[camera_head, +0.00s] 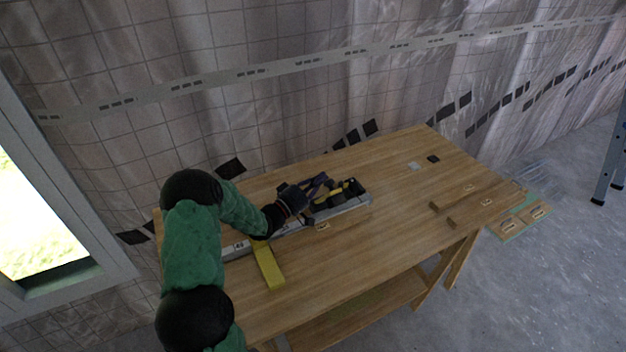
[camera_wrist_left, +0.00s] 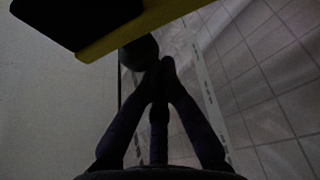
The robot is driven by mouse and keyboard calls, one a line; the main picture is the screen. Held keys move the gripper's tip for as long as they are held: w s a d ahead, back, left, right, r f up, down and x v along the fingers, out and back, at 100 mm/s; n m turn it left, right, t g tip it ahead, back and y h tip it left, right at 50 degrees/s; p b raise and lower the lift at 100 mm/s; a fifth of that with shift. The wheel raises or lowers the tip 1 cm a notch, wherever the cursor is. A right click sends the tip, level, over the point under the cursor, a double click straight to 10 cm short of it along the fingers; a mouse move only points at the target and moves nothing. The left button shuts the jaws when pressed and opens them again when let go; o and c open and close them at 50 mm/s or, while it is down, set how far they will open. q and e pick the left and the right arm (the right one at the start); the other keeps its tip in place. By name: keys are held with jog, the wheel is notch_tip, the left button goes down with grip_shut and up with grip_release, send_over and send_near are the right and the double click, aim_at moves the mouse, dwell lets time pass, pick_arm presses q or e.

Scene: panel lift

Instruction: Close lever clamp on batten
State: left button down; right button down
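The lever clamp (camera_head: 352,188), black with yellow parts, sits at the right end of a pale grey batten (camera_head: 292,228) on the bench. My left gripper (camera_head: 325,179), with dark purple fingers, is at the clamp's left side. In the left wrist view its fingertips (camera_wrist_left: 161,66) come together, with nothing visible between them. A dark rounded end (camera_wrist_left: 138,53) is right beside the tips, and a yellow and black part (camera_wrist_left: 130,28) fills the top. I cannot tell whether the fingers touch the clamp or whether its lever is open. My right gripper is not in view.
A yellow bar (camera_head: 268,266) lies across the batten's left part. The wooden bench (camera_head: 385,225) is clear at front centre. Wooden strips (camera_head: 468,207) lie at its right, with small dark and pale squares (camera_head: 433,158) at the back. A tiled wall stands behind.

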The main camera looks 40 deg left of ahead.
aim_at(331, 204)
pick_arm(q)
jog(key=shift+s+d+f+m+h+b, duration=0.2)
jog(key=shift+s+d+f+m+b, duration=0.4)
jog(key=shift+d, duration=0.45)
jog(key=shift+s+d+f+m+h+b, duration=0.2)
jog(key=shift+s+d+f+m+b, duration=0.4)
jog(key=shift+d, duration=0.5)
jog(key=shift+s+d+f+m+h+b, duration=0.2)
jog(key=shift+s+d+f+m+b, duration=0.25)
jog(key=shift+d+f, duration=0.45)
jog(key=shift+d+r, duration=0.1)
jog(key=shift+d, duration=0.05)
jog(key=shift+r, duration=0.1)
